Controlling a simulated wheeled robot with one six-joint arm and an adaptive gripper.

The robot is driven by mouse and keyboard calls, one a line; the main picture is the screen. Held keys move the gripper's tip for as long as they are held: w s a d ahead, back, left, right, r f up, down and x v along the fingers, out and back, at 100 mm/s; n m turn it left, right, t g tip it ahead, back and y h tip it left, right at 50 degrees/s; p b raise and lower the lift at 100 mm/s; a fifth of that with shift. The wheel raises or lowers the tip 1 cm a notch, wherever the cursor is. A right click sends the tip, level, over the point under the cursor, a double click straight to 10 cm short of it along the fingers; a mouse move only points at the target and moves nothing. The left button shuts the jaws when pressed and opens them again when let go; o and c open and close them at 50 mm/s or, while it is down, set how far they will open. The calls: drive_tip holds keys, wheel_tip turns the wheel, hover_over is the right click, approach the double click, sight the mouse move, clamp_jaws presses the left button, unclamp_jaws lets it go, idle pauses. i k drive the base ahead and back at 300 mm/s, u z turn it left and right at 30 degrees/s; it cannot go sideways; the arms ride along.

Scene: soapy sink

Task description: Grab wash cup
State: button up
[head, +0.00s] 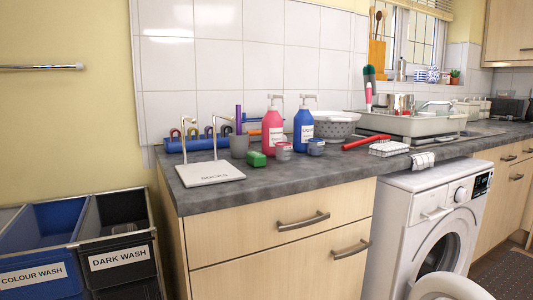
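No cup in view is clearly marked as the wash cup. A grey cup (239,145) stands upright on the dark countertop (345,165), behind a green block. Two small labelled tubs, a pinkish-grey one (284,151) and a blue one (316,147), stand in front of the soap bottles. Blue-and-white cups (421,75) sit on the far window sill. My gripper does not show in the head view.
A pink bottle (272,133) and a blue bottle (303,131) stand mid-counter, with a spotted colander (338,125) behind. A white-based stand (211,174) is at the left. The sink (400,125) is farther right. Wash bins (120,255) and a washing machine (402,225) stand below.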

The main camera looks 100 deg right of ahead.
sight(315, 148)
drive_tip(key=u, duration=0.05)
drive_tip(key=i, duration=0.45)
drive_tip(key=z, duration=2.75)
